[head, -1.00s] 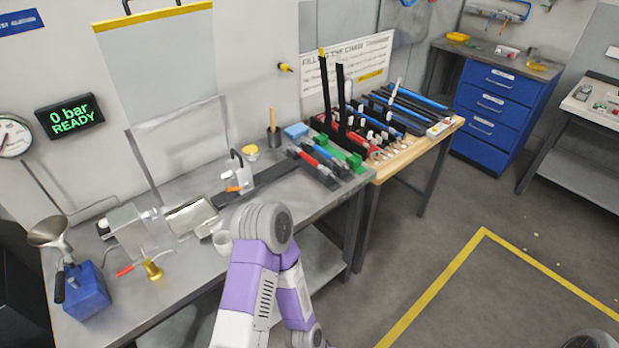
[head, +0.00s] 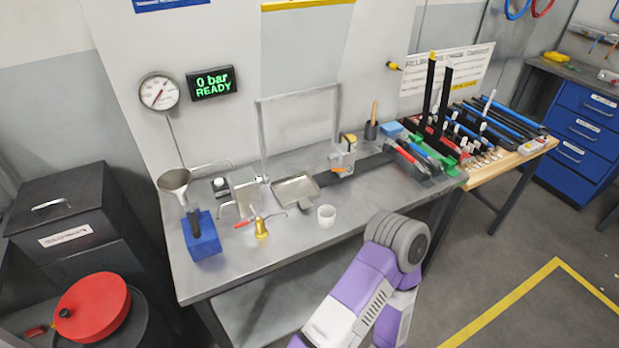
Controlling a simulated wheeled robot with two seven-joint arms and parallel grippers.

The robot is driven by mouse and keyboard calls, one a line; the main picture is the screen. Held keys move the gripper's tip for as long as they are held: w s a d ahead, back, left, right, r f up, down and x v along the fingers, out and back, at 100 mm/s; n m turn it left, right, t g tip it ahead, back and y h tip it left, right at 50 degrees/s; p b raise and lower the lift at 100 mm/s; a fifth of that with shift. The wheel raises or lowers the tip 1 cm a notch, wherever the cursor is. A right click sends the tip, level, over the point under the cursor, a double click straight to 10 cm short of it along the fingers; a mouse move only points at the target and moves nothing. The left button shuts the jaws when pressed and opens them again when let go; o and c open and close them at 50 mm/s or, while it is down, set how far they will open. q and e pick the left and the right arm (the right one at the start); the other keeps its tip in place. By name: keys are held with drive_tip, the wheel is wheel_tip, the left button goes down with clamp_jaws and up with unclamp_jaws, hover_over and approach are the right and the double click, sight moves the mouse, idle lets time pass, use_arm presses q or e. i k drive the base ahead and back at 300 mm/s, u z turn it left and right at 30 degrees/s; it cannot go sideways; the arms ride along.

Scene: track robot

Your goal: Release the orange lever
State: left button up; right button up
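A small orange lever (head: 342,170) sits low on the front of a small clamp-like fixture (head: 345,150) towards the back of the grey metal bench (head: 285,250). At this size I cannot tell exactly how the lever is set. One of my purple and white arms rises from the bottom in front of the bench, its grey rounded joint apart from the lever in the picture. Neither gripper shows, so I cannot see what they hold.
On the bench are a metal tray (head: 296,189), a white cup (head: 326,215), a brass valve (head: 261,229) with a red handle and a blue block (head: 202,238) below a funnel (head: 174,180). A red reel (head: 95,307) stands lower left.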

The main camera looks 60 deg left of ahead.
sight(349, 169)
drive_tip(key=k, duration=0.4)
drive_tip(key=u, duration=0.85)
